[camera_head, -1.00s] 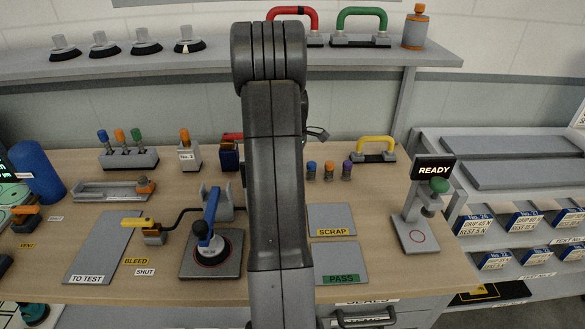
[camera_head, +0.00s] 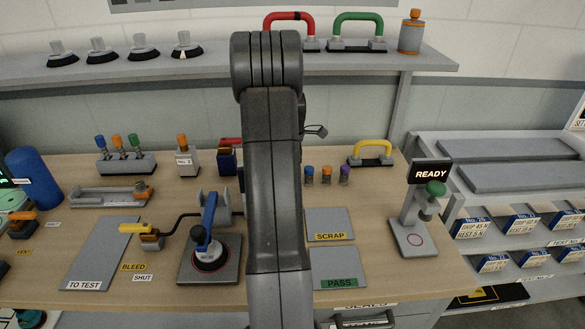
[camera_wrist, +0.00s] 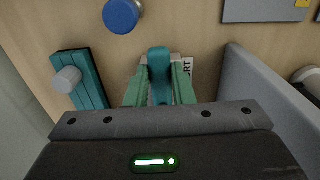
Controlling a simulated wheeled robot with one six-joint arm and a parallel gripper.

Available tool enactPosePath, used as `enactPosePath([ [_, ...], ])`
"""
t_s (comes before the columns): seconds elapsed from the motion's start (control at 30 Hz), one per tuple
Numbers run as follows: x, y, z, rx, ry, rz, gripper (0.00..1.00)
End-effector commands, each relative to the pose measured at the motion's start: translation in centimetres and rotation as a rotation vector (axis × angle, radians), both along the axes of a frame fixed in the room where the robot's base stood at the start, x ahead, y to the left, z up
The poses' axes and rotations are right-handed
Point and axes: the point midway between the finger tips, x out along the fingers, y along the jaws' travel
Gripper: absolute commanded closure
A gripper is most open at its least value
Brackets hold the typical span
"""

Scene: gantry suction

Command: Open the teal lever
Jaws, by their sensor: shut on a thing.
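The teal lever (camera_wrist: 159,64) stands up in the middle of the wrist view, between the two green fingers of my gripper (camera_wrist: 160,88). My gripper is shut on it, near its upper end. The lower part of the lever is hidden by the fingers and the gripper body. A white label (camera_wrist: 187,68) ending in "RT" is partly covered behind the right finger. In the head view my own arm blocks the middle of the bench, and neither lever nor fingers can be made out.
A dark teal block with a grey knob (camera_wrist: 68,80) is left of my gripper; a blue round knob (camera_wrist: 122,16) lies beyond. A grey wall (camera_wrist: 262,88) rises close on the right.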

Motion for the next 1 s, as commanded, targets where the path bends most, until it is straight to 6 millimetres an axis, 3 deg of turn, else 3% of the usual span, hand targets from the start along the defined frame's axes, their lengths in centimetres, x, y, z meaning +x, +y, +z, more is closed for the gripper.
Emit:
enactPosePath([
  [0.13, 0.2, 0.0, 0.2, -0.002, -0.005, 0.004, 1.00],
  [0.17, 0.2, 0.0, 0.2, -0.002, -0.005, 0.004, 0.76],
  [0.27, 0.1, 0.0, 0.2, -0.002, -0.005, 0.003, 0.57],
  [0.67, -0.1, 0.0, 0.1, -0.001, -0.002, -0.024, 0.56],
  [1.0, -1.3, 0.2, 0.0, -0.001, -0.001, -0.298, 0.56],
])
